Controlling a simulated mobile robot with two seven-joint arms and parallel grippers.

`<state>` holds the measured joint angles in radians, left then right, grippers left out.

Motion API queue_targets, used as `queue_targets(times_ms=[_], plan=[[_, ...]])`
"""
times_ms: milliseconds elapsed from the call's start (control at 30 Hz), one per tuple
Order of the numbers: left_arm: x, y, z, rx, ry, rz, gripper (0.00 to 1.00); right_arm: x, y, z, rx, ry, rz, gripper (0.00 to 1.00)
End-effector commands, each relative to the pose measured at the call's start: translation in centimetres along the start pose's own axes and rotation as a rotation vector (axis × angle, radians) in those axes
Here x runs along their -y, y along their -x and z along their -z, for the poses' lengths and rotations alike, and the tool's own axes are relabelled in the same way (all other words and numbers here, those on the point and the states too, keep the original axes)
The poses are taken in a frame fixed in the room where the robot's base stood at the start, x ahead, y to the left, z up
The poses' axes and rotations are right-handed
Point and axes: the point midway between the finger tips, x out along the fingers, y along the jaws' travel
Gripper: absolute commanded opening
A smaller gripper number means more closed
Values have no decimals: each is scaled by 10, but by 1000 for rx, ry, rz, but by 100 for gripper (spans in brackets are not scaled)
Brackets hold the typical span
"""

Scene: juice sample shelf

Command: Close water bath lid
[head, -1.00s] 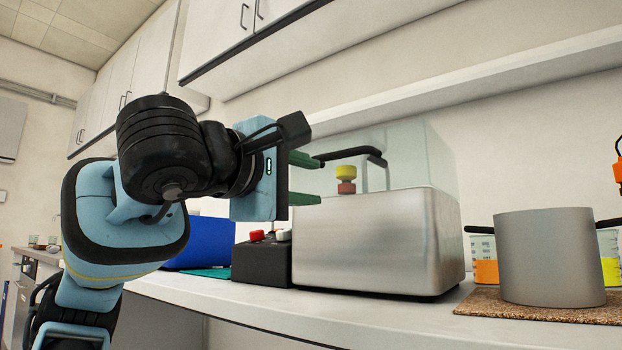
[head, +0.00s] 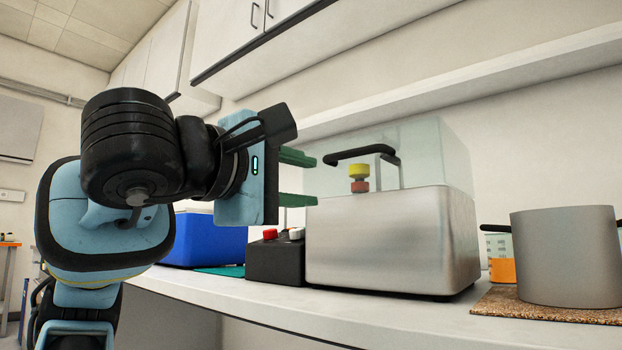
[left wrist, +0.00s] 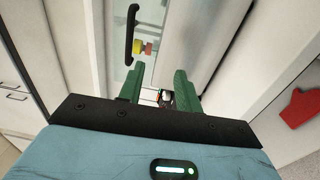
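The water bath (head: 390,245) is a brushed steel box on the counter. Its clear lid (head: 440,150) sits over the top of the box, and I see no gap at the rim on the visible side. A black lid handle (head: 362,153) sticks out towards my left gripper (head: 298,178). The gripper's green fingers are spread apart with nothing between them, just left of the handle and apart from it. The left wrist view shows the open fingers (left wrist: 156,88) and the handle (left wrist: 131,35) beyond them. My right gripper is not in view.
A black control box (head: 275,258) with a red knob stands left of the bath. A blue container (head: 205,240) is farther left. A grey pot (head: 567,257) stands on a cork mat (head: 545,305) at right. A shelf (head: 450,95) runs above.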

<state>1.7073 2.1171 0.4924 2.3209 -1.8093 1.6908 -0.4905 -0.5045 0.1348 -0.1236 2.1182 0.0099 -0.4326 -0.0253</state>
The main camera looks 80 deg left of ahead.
Motion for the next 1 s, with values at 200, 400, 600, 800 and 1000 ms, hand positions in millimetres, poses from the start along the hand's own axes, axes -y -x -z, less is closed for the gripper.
queue_targets(times_ms=[200,400,600,800,1000], plan=[[-2,35,0,0,-1,-3,34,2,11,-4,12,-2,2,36],[-1,49,0,-1,0,-1,34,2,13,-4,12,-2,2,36],[0,50,0,0,0,1,34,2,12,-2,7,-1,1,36],[0,50,0,0,0,0,34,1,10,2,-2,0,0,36],[0,50,0,0,0,1,34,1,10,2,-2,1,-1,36]])
